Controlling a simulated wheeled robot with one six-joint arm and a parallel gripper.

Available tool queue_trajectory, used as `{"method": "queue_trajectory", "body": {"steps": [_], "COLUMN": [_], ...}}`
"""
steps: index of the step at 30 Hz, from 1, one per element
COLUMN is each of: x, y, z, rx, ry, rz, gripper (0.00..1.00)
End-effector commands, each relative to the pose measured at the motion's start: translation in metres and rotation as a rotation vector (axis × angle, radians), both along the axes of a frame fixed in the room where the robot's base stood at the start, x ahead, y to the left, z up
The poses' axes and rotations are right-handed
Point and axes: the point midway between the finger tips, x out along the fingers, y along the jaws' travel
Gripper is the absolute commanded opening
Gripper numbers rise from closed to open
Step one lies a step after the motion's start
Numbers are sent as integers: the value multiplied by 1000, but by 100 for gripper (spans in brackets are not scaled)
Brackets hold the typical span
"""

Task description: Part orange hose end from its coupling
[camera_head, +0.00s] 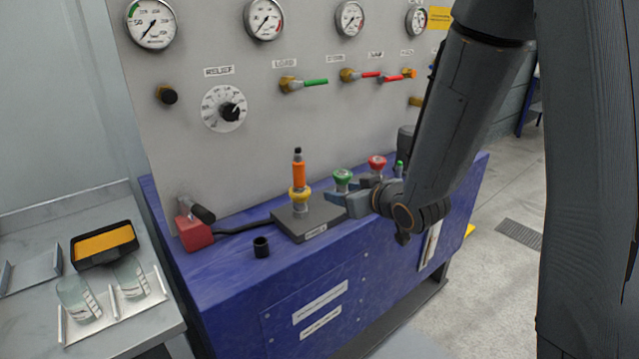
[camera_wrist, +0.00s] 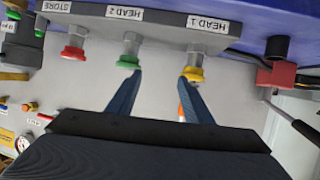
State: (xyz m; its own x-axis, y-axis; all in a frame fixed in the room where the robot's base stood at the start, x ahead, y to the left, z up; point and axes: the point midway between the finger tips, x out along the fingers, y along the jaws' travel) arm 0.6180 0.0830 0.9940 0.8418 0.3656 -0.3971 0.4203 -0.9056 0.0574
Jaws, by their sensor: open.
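The orange hose end (camera_head: 299,176) stands upright in a yellow-collared coupling (camera_head: 299,194) on a grey block. My gripper (camera_head: 345,190) is open, to the right of the orange hose end, near the green coupling (camera_head: 342,176). In the wrist view, my gripper (camera_wrist: 161,77) has its fingers apart with nothing between them; one tip is near the green coupling (camera_wrist: 128,61), the other near the yellow one.
A red-collared coupling (camera_head: 377,163) stands farther right. A black cup (camera_head: 261,247) and a red block (camera_head: 194,232) with a dark handle are left on the blue bench (camera_head: 240,285). The gauge panel (camera_head: 240,130) with valve levers rises behind.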

Motion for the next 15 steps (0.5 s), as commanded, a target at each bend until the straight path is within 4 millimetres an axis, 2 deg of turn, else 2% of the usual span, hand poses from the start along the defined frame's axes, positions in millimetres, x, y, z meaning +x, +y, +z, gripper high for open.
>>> {"method": "queue_trajectory", "body": {"steps": [3,6,11,15], "x": [8,7,2,5], "y": [28,45,58,66], "z": [12,25,39,43], "rx": [99,175,248,266], "ry": [-139,-227,-302,-320], "rz": [105,172,233,249], "gripper": [46,46,46,46]}}
